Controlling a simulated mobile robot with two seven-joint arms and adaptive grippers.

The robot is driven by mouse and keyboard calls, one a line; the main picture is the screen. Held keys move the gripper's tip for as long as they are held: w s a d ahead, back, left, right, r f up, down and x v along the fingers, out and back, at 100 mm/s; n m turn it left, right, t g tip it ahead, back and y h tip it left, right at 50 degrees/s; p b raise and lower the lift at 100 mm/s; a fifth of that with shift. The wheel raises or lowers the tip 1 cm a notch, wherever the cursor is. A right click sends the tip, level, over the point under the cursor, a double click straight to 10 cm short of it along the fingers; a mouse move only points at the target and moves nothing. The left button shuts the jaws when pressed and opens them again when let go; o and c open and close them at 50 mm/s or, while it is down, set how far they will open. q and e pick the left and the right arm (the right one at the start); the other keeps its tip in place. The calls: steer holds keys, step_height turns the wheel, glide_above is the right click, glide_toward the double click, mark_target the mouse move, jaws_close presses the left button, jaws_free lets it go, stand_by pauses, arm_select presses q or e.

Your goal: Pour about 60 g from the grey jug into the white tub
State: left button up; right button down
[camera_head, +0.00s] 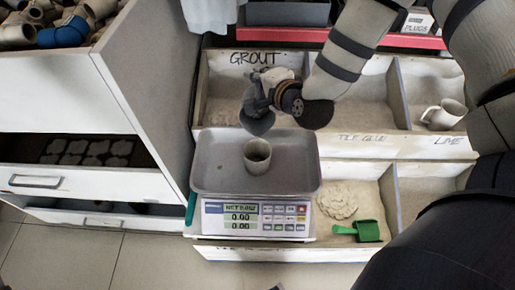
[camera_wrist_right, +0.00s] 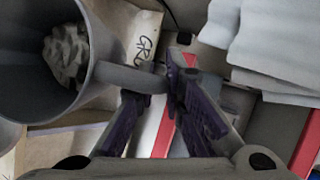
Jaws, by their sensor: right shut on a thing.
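The grey jug (camera_head: 257,123) is held above and just behind the tub, partly covered by my right gripper (camera_head: 270,97). In the right wrist view the jug (camera_wrist_right: 98,30) has pale lumpy powder (camera_wrist_right: 67,53) inside. My right gripper (camera_wrist_right: 160,85) is shut on the jug's handle there. No powder shows falling. The scale display (camera_head: 240,216) appears to read 0.00. My left gripper is not in view.
Bins labelled grout, tile glue and lime lie behind and beside the scale. A pale mug (camera_head: 443,114) sits in the lime bin. A green scoop (camera_head: 366,231) lies by a powder heap (camera_head: 337,201) at the front right. A drawer cabinet (camera_head: 75,95) stands close on the left.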

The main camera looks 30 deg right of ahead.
mark_target(257, 92)
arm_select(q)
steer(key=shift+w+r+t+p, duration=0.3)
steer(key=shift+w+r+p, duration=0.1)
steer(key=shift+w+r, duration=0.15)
arm_select(e)
steer(key=shift+s+a+r+n+t+h, duration=0.15)
steer(key=shift+s+a+r+t, duration=0.2)
steer(key=shift+s+t, duration=0.2)
steer(key=shift+s+a+r+n+t+h, duration=0.1)
steer(key=shift+s+a+r+n+t, duration=0.15)
steer(key=shift+s+a+t, duration=0.3)
steer(key=shift+s+a+r+n+t+h, duration=0.1)
steer(key=shift+s+a+r+t, duration=0.1)
steer(key=shift+s+r+t, duration=0.35)
stand_by(2.5)
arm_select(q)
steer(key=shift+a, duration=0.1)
arm_select(e)
steer(key=shift+s+a, duration=0.3)
steer(key=shift+s, duration=0.35)
stand_by(0.4)
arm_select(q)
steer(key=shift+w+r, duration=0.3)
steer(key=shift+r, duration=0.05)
arm_select(e)
steer(key=shift+s+a+r+n+t, duration=0.1)
steer(key=shift+s+a+n+t, duration=0.25)
steer(key=shift+s+t, duration=0.2)
stand_by(0.3)
